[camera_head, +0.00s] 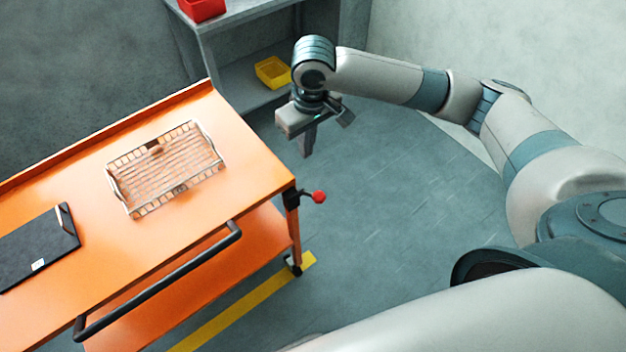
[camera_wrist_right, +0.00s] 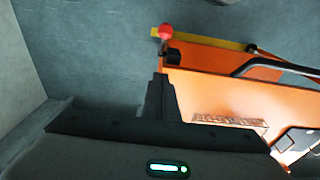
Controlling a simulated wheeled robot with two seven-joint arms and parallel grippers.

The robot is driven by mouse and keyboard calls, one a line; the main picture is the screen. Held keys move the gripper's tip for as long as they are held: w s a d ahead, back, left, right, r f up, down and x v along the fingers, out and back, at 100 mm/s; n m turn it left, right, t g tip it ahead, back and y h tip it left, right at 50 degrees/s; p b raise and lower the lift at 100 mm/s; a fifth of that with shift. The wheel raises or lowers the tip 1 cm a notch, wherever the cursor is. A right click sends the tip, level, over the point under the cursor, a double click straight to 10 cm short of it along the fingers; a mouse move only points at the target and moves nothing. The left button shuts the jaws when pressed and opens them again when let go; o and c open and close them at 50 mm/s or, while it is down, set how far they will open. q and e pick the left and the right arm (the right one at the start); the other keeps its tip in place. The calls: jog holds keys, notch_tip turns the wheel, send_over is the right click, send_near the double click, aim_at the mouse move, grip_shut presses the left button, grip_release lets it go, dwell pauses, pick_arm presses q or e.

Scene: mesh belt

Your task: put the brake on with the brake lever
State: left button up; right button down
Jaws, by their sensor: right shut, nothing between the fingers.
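The brake lever (camera_head: 319,196) has a red ball knob and sticks out to the right from a black mount at the right front corner post of the orange cart (camera_head: 130,262). The red knob (camera_wrist_right: 166,31) also shows in the right wrist view, beyond my fingers. My right gripper (camera_head: 306,150) points down above the floor, beyond the cart's right end and behind the lever. It is apart from the lever, shut and empty. Its dark fingers (camera_wrist_right: 160,90) show in the right wrist view. My left gripper is not in view.
A wire basket (camera_head: 122,194) and a black flat case (camera_head: 40,245) lie on the cart top. A black push handle (camera_head: 160,280) runs along the cart's front. A grey shelf (camera_head: 245,82) with a yellow bin (camera_head: 272,72) and red bin (camera_head: 203,9) stands behind. Floor right of the cart is clear.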

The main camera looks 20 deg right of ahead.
jog(key=shift+f, duration=0.1)
jog(key=p, duration=0.5)
send_over(311, 196)
jog(key=f, duration=1)
jog(key=shift+w+d+f, duration=0.3)
jog(key=shift+w+f, duration=0.05)
jog(key=shift+f, duration=0.05)
jog(key=shift+s+f, duration=0.15)
jog(key=shift+s, duration=0.1)
jog(key=shift+d+f, duration=0.1)
